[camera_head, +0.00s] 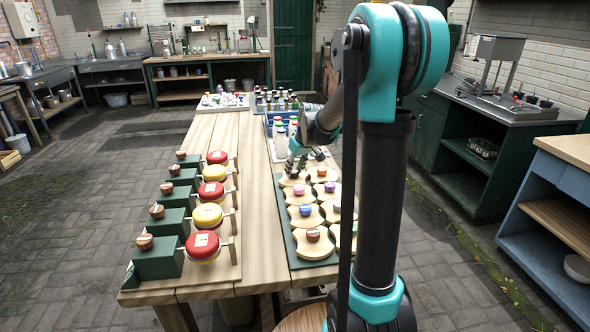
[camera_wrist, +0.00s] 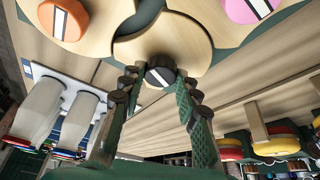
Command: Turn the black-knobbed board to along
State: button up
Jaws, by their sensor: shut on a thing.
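The black-knobbed board (camera_wrist: 160,45) is a pale wooden board with curved edges, close in front of my gripper in the wrist view. Its black knob (camera_wrist: 161,72) carries a white stripe and sits between the tips of my two green padded fingers, which are shut on it. In the head view my gripper (camera_head: 303,158) is at the far left corner of the group of boards and mostly hides this board (camera_head: 288,181). Beside it are an orange-knobbed board (camera_head: 322,171) and a pink-knobbed board (camera_head: 299,190). How the board is turned is hard to tell.
More knobbed boards lie nearer on the green tray (camera_head: 290,240). White bottles (camera_wrist: 75,120) stand close behind my gripper. Red and yellow round lids (camera_head: 208,216) with green blocks line the table's left side. Bare wood (camera_head: 262,230) runs between.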

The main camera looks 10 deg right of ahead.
jog(key=m+h, duration=0.1)
jog(key=m, duration=0.1)
jog(key=m+h, duration=0.1)
jog(key=m, duration=0.4)
jog(key=shift+a+h, duration=0.25)
jog(key=shift+h, duration=0.15)
jog(key=m+h, duration=0.1)
jog(key=m, duration=0.2)
jog(key=m+g+h, duration=0.1)
jog(key=m, duration=0.2)
jog(key=shift+a+m, duration=0.15)
jog(key=shift+m, duration=0.15)
jog(key=o, duration=1.2)
jog(key=shift+c, duration=0.2)
jog(key=shift+r, duration=0.15)
jog(key=v, duration=1.1)
jog(key=shift+a+r, duration=0.2)
jog(key=shift+r, duration=0.15)
